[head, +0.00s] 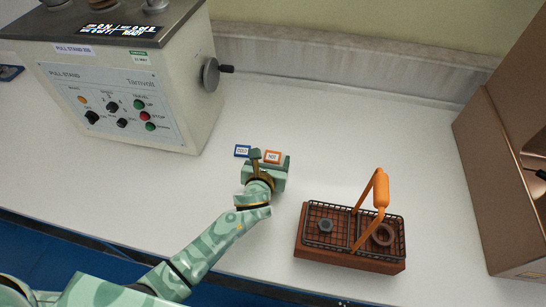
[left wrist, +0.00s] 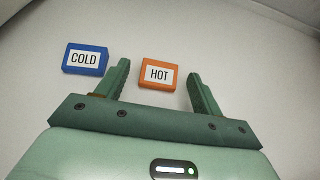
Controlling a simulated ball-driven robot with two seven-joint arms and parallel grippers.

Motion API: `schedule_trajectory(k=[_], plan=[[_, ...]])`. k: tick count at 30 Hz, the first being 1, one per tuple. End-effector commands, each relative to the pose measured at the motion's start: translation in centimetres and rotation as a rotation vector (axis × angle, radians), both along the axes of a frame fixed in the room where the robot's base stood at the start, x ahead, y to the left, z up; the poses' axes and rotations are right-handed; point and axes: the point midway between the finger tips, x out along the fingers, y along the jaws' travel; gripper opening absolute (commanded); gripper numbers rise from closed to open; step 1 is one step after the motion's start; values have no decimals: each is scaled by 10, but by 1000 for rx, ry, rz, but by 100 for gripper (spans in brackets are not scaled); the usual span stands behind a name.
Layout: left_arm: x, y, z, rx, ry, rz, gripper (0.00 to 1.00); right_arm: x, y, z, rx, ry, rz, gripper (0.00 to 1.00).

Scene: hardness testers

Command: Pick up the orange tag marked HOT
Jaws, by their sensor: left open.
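The orange tag marked HOT (left wrist: 158,74) lies flat on the white bench. In the left wrist view it sits between the two open fingers of my left gripper (left wrist: 160,88), near their tips, with a gap on each side. In the head view the HOT tag (head: 272,157) shows just beyond my left gripper (head: 269,158). The blue tag marked COLD (left wrist: 85,59) lies to the left, outside the left finger. It also shows in the head view (head: 242,151). My right gripper is not in view.
A pull stand machine (head: 110,85) with knobs and a side crank stands at the back left. A brown basket (head: 350,262) with an upright orange handle is to the right of my gripper. A cardboard-brown box (head: 500,180) stands at the right edge. The bench behind the tags is clear.

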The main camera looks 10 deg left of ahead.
Motion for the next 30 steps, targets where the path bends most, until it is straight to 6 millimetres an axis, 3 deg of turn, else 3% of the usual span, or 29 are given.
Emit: schedule_trajectory(k=[3, 8, 20, 25, 28, 30], plan=[[0, 0, 1, 0, 0, 0, 64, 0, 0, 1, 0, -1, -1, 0], [-1, 0, 1, 0, 0, 1, 20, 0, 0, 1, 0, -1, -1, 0], [-1, 0, 3, 1, 0, 1, 19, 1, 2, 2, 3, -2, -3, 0], [0, 1, 21, 3, -4, 1, 19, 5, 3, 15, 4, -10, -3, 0], [0, 1, 42, 3, -6, 0, 19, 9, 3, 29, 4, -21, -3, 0], [-12, -6, 54, 1, -4, -1, 19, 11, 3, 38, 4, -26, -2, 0]])
